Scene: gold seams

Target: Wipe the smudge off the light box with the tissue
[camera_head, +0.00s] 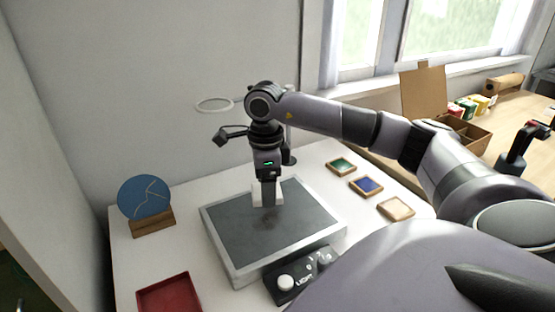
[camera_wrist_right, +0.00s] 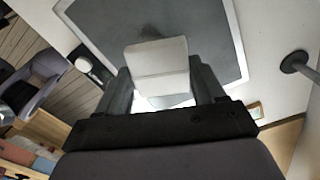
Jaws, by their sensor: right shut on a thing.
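The light box (camera_head: 222,238) is a flat slab with a dark grey top and a pale rim, in the middle of the white table. A dark smudge (camera_head: 268,222) lies near the middle of its top; it also shows in the right wrist view (camera_wrist_right: 150,31). My right gripper (camera_head: 268,200) points down over the far part of the box. It is shut on the white tissue (camera_wrist_right: 157,58), seen between the fingers in the right wrist view. The tissue is close to the smudge; I cannot tell whether it touches the panel. My left gripper is not in view.
A control box with a knob (camera_head: 286,283) sits at the light box's front edge. A red tray (camera_head: 168,295) is at front left, a blue disc (camera_head: 145,198) on a wooden stand behind it. Small framed colour pans (camera_head: 366,186) lie at right. A ring stand (camera_head: 215,104) rises behind.

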